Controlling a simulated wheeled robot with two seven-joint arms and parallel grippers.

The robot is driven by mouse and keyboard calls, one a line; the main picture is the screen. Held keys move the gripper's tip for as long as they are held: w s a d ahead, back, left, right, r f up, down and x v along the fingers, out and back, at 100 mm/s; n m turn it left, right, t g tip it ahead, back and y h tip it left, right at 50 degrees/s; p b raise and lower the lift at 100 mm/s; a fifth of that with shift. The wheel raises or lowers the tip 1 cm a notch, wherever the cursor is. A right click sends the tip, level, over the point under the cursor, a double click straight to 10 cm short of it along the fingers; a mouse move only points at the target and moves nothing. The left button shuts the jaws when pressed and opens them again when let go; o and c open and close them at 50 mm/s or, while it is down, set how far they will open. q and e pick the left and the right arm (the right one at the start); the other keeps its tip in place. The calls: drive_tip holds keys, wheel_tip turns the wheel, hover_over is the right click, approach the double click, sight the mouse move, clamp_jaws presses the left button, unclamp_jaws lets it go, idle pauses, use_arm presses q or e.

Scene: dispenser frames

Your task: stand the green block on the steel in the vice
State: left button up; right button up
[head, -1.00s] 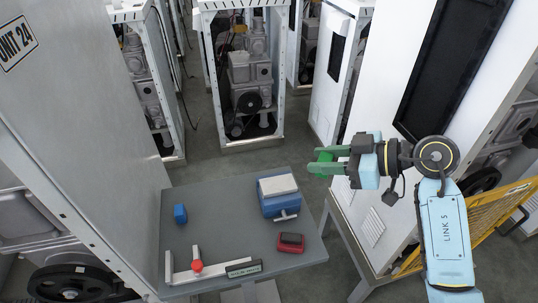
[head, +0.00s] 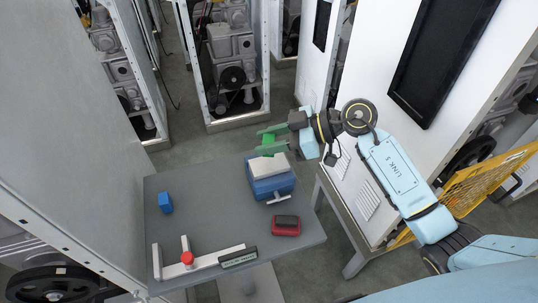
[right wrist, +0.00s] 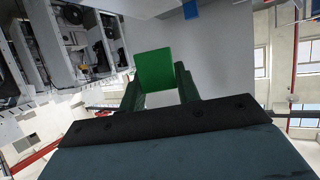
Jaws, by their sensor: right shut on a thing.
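My right gripper (head: 268,139) is shut on the green block (head: 271,147), which shows just above and behind the vice in the head view. In the right wrist view the bright green block (right wrist: 155,70) sits between the two dark green fingers. The blue vice (head: 271,188) stands on the grey table, its handle toward the front right. The pale steel (head: 265,167) lies on top in the vice. The block partly overlaps the steel's far edge in the picture; I cannot tell whether they touch. My left gripper is not in view.
White cabinets stand left, behind and right. A yellow mesh guard (head: 480,185) is at right.

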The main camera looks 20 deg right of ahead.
drive_tip(key=shift+f, duration=0.7)
wheel_tip(320, 180, down, 3)
drive_tip(key=shift+r+b, duration=0.1)
drive_tip(key=shift+b, duration=0.3)
drive_tip(key=o, duration=1.1)
drive_tip(key=shift+c, duration=0.2)
drive_tip(key=v, duration=1.2)
